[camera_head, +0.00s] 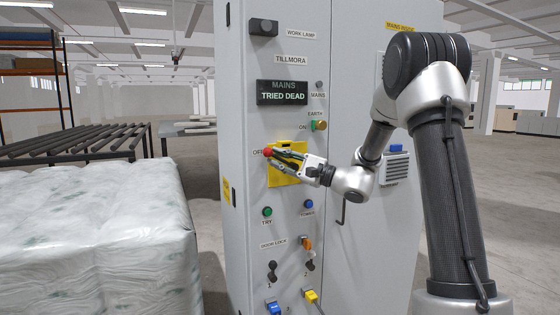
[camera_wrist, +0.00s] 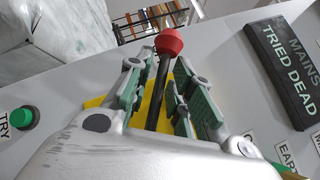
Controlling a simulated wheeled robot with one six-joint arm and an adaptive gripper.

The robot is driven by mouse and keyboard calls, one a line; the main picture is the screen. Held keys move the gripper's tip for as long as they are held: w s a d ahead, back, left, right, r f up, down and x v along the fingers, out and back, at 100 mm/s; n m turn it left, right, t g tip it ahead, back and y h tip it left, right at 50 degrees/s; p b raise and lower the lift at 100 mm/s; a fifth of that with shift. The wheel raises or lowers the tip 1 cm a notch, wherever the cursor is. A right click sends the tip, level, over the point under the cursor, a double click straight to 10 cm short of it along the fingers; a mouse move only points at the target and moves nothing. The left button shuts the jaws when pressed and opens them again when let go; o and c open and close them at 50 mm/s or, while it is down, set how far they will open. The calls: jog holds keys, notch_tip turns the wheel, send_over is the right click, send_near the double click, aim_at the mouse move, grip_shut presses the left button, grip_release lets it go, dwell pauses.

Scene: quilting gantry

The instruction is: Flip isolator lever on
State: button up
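The isolator lever has a red knob (camera_head: 268,152) and a black shaft, on a yellow plate (camera_head: 287,178) on the grey cabinet front. The knob points left, beside the OFF label; an ON label stands above. In the wrist view the red knob (camera_wrist: 169,42) shows beyond the fingertips, and the black shaft (camera_wrist: 158,95) runs between the fingers. My gripper (camera_head: 280,158) is at the lever, its fingers on either side of the shaft. In the wrist view my gripper (camera_wrist: 158,68) is open, with gaps showing beside the shaft. The lever's pivot is hidden.
Above is a display (camera_head: 282,92) reading MAINS TRIED DEAD. A brass EARTH knob (camera_head: 319,125) is at upper right. A green TRY button (camera_head: 267,212) and a blue button (camera_head: 309,204) are below, with door lock keys lower. A wrapped pallet (camera_head: 95,240) stands left.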

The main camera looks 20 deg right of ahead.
jog(key=shift+o, duration=0.8)
jog(key=shift+s+a+r, duration=0.1)
jog(key=shift+a, duration=0.05)
